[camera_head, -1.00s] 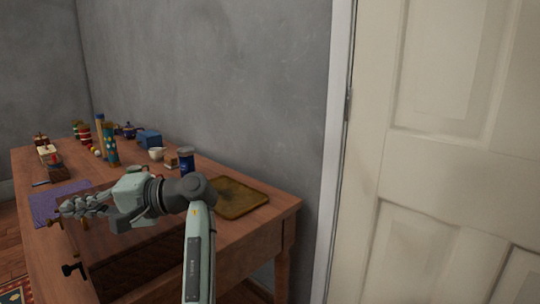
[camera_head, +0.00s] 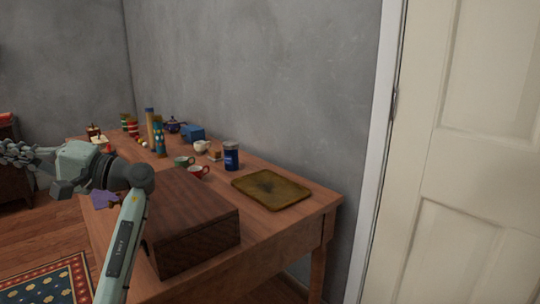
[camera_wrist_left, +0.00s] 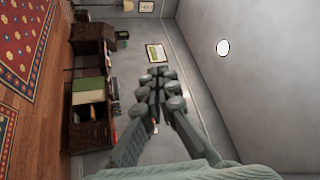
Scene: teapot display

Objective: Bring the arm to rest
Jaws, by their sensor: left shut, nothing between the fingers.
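My left gripper (camera_head: 18,152) is at the far left edge of the head view, with its arm rising from the bottom left. It is held up to the left of the wooden table (camera_head: 285,230), partly cut off by the picture edge. In the left wrist view its fingers (camera_wrist_left: 157,78) are together and empty, clear of any object. My right gripper is in neither view.
The table bears a dark wooden box (camera_head: 190,225), a tray (camera_head: 270,200), a blue jar (camera_head: 231,158), cups (camera_head: 198,171) and a blue teapot (camera_head: 172,126). A patterned rug (camera_head: 45,285) lies left. A door (camera_head: 470,150) stands right.

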